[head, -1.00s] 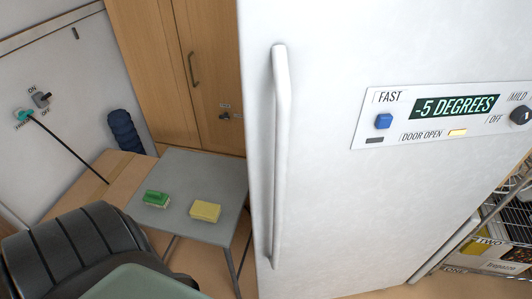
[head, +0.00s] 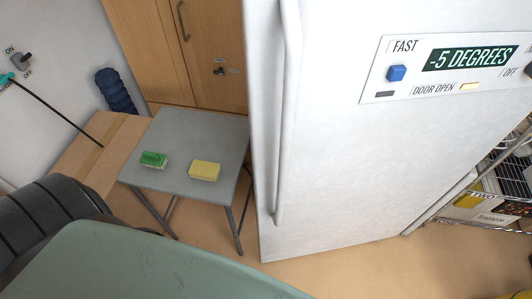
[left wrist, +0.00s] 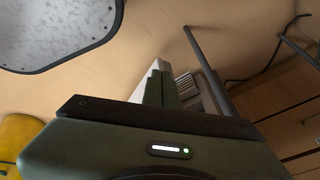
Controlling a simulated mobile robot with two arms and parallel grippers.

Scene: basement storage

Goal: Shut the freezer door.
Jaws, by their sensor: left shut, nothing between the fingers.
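The freezer door (head: 370,150) is a large white panel filling the right half of the head view. It has a long vertical white handle (head: 288,110) near its left edge. Its panel (head: 450,65) reads "-5 DEGREES", and the DOOR OPEN lamp (head: 470,87) is lit yellow. A narrow white strip shows low beyond the door's right edge; I cannot tell how wide the gap is. My left gripper (left wrist: 160,85) is shut and empty in the left wrist view, near floor and dark legs. It does not show in the head view. My right gripper is in neither view.
A grey table (head: 195,140) with a green sponge (head: 153,160) and a yellow sponge (head: 204,171) stands left of the door. A cardboard box (head: 95,155) and wooden cabinet (head: 150,50) are beyond. A wire shelf (head: 510,185) stands right. Floor below the door is clear.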

